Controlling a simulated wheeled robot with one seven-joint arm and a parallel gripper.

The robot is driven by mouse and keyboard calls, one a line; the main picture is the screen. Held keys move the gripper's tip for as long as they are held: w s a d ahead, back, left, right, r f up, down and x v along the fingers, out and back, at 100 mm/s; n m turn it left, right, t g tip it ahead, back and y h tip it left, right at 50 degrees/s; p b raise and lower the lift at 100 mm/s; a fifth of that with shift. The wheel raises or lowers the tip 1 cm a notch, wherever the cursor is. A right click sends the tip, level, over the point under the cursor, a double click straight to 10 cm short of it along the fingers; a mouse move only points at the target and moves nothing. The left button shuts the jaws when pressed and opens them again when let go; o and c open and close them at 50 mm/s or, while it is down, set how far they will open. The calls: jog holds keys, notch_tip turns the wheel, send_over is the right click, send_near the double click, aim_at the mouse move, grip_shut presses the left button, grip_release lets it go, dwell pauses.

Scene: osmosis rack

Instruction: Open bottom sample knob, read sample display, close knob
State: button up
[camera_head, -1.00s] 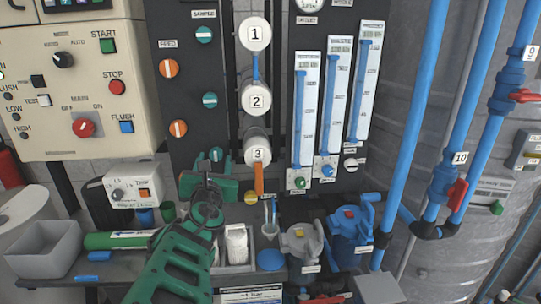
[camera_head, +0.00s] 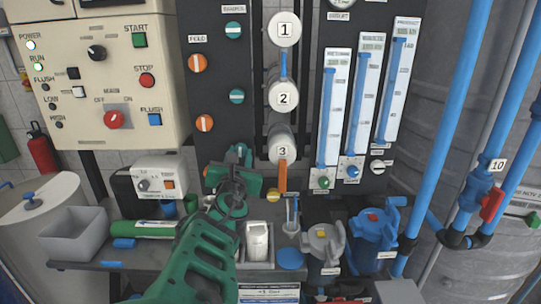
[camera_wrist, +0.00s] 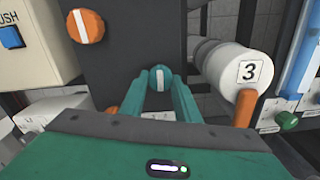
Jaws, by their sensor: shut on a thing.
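The bottom sample knob (camera_wrist: 160,78) is a round teal knob with a white stripe, low on the dark panel. In the wrist view its stripe stands about upright. My green gripper (camera_wrist: 160,90) has one finger on each side of it and is shut on it. In the head view the gripper (camera_head: 236,172) reaches the knob from the front and hides most of it; only its top (camera_head: 239,149) shows. The middle sample knob (camera_head: 237,97) and the top sample knob (camera_head: 233,30) are teal with level white stripes. I cannot make out a sample reading.
Orange feed knobs (camera_head: 204,123) lie left of the sample knobs. White cylinder 3 (camera_head: 282,149) with an orange handle (camera_wrist: 245,108) stands close on the right. Three flowmeters (camera_head: 332,110) are further right. A white switch box (camera_head: 153,186) and a grey bin (camera_head: 75,232) stand at left.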

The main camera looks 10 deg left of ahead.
jog(key=shift+m, duration=0.3)
jog(key=m, duration=0.3)
jog(key=shift+d+m, duration=0.1)
jog(key=shift+m, duration=0.3)
jog(key=m, duration=0.4)
jog(key=shift+m, duration=0.3)
jog(key=m, duration=0.4)
jog(key=shift+w, duration=0.1)
jog(key=shift+m, duration=2.2)
jog(key=shift+f, duration=0.1)
jog(key=o, duration=1)
jog(key=shift+o, duration=0.2)
